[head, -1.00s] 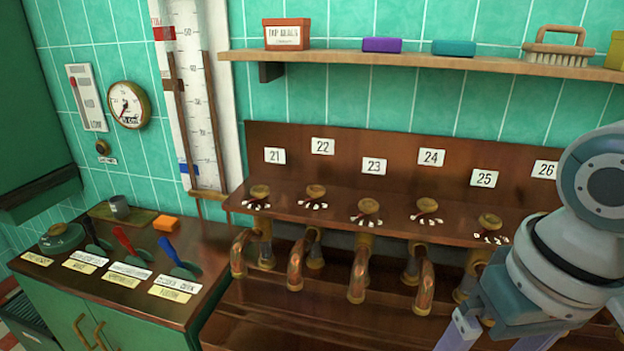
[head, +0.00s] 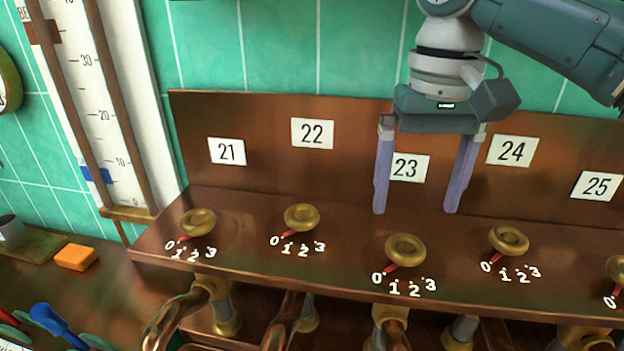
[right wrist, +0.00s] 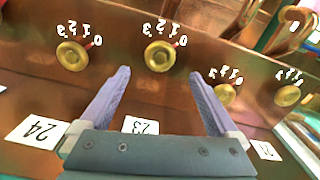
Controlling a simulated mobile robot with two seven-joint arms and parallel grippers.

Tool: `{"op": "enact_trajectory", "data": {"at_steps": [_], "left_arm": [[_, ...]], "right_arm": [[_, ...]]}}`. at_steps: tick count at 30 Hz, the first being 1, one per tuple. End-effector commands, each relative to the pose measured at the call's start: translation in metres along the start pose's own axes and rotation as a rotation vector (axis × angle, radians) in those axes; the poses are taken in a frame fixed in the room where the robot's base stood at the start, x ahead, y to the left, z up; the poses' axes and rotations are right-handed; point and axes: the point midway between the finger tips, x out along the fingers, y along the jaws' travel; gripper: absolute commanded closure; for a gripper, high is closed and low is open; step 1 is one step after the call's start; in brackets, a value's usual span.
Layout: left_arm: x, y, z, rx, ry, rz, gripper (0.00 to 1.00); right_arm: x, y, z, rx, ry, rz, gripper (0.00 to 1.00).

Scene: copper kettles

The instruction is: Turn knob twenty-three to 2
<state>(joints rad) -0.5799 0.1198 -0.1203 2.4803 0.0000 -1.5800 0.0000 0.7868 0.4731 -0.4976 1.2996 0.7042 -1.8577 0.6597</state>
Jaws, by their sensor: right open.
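Knob twenty-three (head: 405,250) is a round brass knob on the brown shelf below the white plate 23 (head: 410,167). Its red pointer is at 0, with 1, 2 and 3 marked to the right. In the right wrist view the knob (right wrist: 159,55) appears upside down, beyond and between the fingertips. My right gripper (head: 416,212) is open and empty, fingers pointing down, above and behind the knob, apart from it. Its fingers partly flank plate 23. My left gripper is not in view.
Knob 22 (head: 301,217) and knob 24 (head: 508,241) stand on either side, with red pointers at 0. Knob 21 (head: 198,222) is farther left. A brown back panel (head: 262,180) rises behind the knobs. Copper pipes (head: 285,322) hang below the shelf.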

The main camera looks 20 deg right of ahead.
Motion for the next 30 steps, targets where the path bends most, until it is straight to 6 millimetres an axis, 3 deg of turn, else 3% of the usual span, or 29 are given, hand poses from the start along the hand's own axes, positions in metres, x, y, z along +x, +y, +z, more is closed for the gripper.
{"op": "enact_trajectory", "data": {"at_steps": [12, 23, 30], "left_arm": [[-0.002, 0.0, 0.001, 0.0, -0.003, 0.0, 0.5], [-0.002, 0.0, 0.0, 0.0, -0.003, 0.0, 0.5], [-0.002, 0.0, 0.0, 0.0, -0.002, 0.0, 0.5]], "right_arm": [[0.062, 0.0, 0.001, -0.002, -0.003, 0.002, 0.04], [0.069, 0.0, 0.001, -0.003, 0.0, 0.001, 0.04], [0.069, 0.0, 0.001, -0.003, 0.0, 0.001, 0.31]]}}
